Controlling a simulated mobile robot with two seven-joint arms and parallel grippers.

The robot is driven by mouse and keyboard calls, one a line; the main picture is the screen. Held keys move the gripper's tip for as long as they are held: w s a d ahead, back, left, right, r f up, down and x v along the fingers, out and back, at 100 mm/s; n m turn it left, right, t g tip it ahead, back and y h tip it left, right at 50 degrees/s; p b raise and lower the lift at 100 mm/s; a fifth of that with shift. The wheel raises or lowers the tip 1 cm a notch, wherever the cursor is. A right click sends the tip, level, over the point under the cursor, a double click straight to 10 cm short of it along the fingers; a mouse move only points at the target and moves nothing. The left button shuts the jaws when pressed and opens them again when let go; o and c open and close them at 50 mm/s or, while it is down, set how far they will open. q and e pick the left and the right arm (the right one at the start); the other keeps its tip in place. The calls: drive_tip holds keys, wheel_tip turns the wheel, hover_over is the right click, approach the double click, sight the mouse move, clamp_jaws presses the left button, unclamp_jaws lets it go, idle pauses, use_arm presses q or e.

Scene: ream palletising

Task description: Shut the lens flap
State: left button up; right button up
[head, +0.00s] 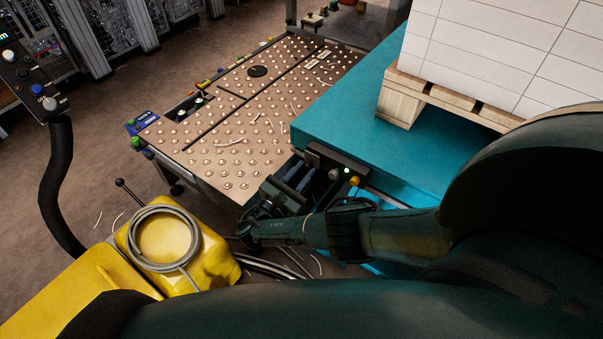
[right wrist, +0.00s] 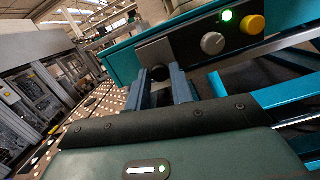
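A dark control box (head: 337,166) sits on the edge of the teal lift table, with a lit green lamp, a grey knob and a yellow button. My right gripper (head: 291,176) is at the box's left end. My left gripper is not in view.
A ball-studded table (head: 250,110) lies left of the teal lift table (head: 350,120), which bears a pallet (head: 430,95) of white reams. A yellow unit with a coiled hose (head: 165,240) stands at lower left. Teal bars (right wrist: 290,92) run right of my gripper.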

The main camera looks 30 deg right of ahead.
drive_tip(key=o, duration=0.4)
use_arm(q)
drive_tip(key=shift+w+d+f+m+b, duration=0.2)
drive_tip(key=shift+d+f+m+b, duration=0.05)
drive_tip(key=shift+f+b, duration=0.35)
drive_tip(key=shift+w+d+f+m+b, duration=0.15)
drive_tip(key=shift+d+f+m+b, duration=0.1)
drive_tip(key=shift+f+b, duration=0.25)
use_arm(e)
drive_tip(key=v, duration=1.3)
drive_tip(key=shift+f, duration=0.1)
